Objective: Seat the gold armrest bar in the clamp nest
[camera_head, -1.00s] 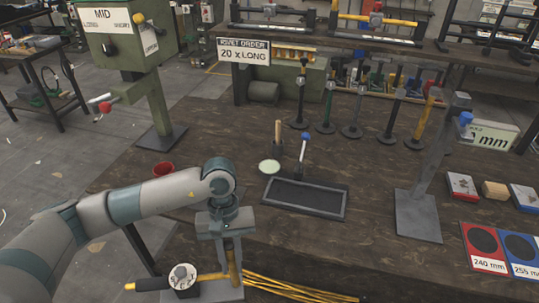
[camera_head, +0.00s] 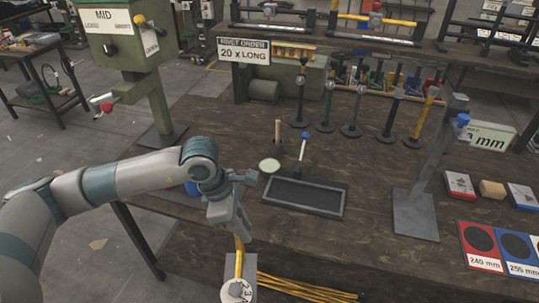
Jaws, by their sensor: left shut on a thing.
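My left gripper (camera_head: 239,235) is shut on the gold bar (camera_head: 239,262), low in the picture at the table's front edge. The bar runs down from the fingers toward a round white-topped part (camera_head: 237,290) beside a pale grey plate (camera_head: 249,275). The picture's bottom edge cuts these off, so I cannot tell whether the bar touches them. I cannot make out the clamp nest for certain. My right gripper is not in view.
A dark rectangular tray (camera_head: 342,204) lies on the table (camera_head: 330,236) behind the gripper. A pale green disc (camera_head: 269,166) and a blue cup (camera_head: 192,188) are near it. A grey post stand (camera_head: 415,215) is to the right. Gold rods (camera_head: 300,288) lie at the bottom.

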